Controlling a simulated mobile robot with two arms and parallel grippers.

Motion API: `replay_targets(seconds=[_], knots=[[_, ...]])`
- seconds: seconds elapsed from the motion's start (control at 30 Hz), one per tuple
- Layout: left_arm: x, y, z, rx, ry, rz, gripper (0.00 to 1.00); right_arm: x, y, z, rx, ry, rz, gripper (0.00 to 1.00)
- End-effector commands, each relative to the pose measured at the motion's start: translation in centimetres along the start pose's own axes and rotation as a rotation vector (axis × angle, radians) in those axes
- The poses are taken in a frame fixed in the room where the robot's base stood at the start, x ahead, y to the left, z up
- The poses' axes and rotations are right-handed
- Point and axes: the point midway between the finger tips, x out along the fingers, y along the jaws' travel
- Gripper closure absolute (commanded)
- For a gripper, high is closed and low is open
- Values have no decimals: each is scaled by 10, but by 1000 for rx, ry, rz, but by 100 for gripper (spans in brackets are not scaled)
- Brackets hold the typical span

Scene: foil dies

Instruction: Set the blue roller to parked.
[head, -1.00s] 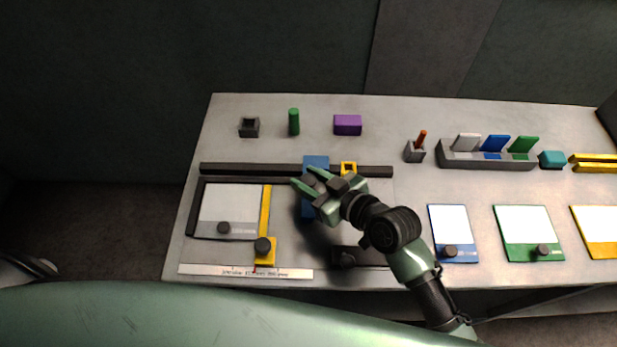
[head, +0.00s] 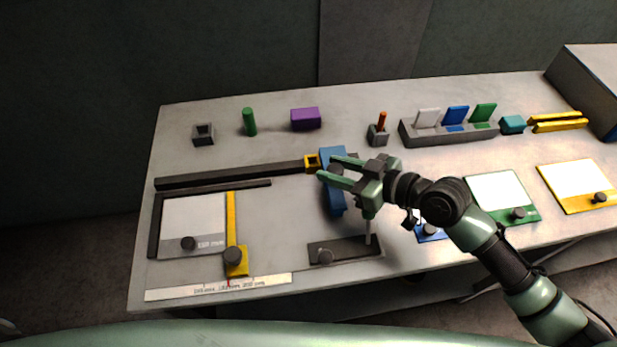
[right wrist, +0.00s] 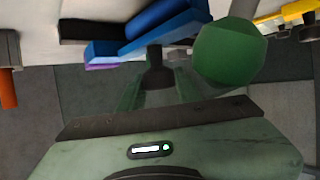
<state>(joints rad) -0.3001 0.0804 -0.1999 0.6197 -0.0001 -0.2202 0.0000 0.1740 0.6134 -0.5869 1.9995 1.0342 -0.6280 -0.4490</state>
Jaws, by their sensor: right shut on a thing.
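The blue roller (head: 335,204) is a long blue block lying across the dark rail (head: 230,175). In the right wrist view the fingers (right wrist: 155,95) are closed around a dark knob (right wrist: 154,60) by the blue roller (right wrist: 165,22). The gripper hides the middle of the roller and the rail's right end. My left gripper is not in view.
A white plate with a yellow slider (head: 237,262) lies left, above a printed scale strip (head: 215,288). A purple block (head: 306,119), green cylinder (head: 249,122) and orange-pin holder (head: 378,135) stand behind.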

Motion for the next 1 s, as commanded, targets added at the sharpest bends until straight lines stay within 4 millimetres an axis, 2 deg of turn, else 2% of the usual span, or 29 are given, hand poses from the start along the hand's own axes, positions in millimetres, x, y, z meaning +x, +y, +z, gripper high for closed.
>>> replay_targets(seconds=[0.07,0.4,0.43,0.5,0.83,1.0], knots=[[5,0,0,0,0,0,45,-4,5,4,-2,-3,3,100],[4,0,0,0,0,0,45,-6,8,2,-1,-3,5,100],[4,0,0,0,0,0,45,-6,8,2,-1,-3,5,58],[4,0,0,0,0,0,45,-6,8,2,-1,-3,4,45],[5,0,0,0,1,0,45,-8,6,3,1,-2,1,45],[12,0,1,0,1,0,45,-27,7,5,-1,-3,3,45]])
